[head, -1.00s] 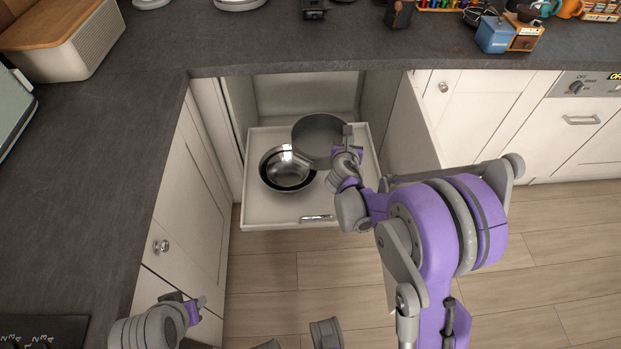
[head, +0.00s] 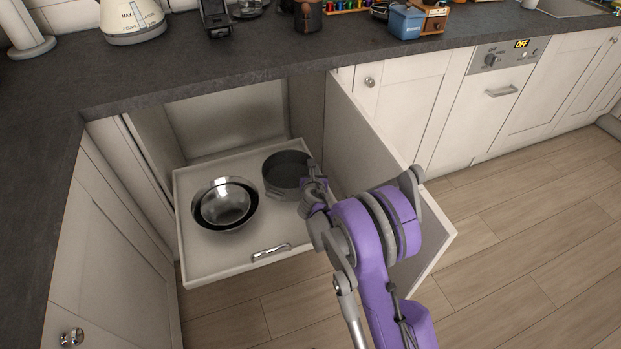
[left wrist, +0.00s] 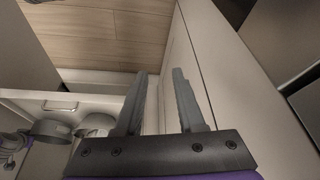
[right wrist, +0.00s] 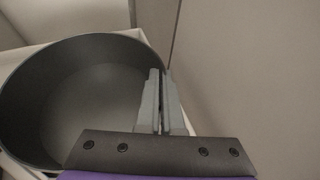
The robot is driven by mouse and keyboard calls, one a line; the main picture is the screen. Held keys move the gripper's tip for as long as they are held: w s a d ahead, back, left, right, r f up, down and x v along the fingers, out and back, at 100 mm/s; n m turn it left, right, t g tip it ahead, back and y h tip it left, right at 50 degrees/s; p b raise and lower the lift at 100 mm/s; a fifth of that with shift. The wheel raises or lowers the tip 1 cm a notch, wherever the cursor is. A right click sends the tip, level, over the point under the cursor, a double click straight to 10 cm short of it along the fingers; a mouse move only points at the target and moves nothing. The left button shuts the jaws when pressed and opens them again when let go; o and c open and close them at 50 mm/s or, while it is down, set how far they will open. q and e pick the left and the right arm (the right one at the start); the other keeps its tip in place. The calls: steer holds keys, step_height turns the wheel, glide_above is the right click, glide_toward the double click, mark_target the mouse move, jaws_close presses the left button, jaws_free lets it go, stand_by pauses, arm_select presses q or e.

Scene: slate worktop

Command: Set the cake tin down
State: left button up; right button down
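The cake tin (head: 287,172), dark grey, round and deep, is upright at the right of the pulled-out drawer (head: 210,265). It looks on or just above the drawer floor; I cannot tell which. My right gripper (head: 313,168) is at the tin's right side. In the right wrist view its fingers (right wrist: 158,78) are closed together on the wall of the tin (right wrist: 80,95). The left wrist view shows the tin (left wrist: 48,132) at lower left. My left gripper (left wrist: 158,75) is open and empty beside a cabinet front, outside the head view.
Shiny nested bowls (head: 225,204) stand in the drawer left of the tin, with a gap between. An open cabinet door (head: 375,135) stands close to the right of the drawer. The worktop (head: 240,85) overhangs behind. The drawer's front left is bare.

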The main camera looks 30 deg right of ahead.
steer(key=shift+f+b, duration=0.35)
steer(key=shift+f, duration=1.2)
steer(key=shift+f, duration=0.25)
steer(key=c, duration=1.1)
jaws_free()
steer(key=shift+r, duration=0.15)
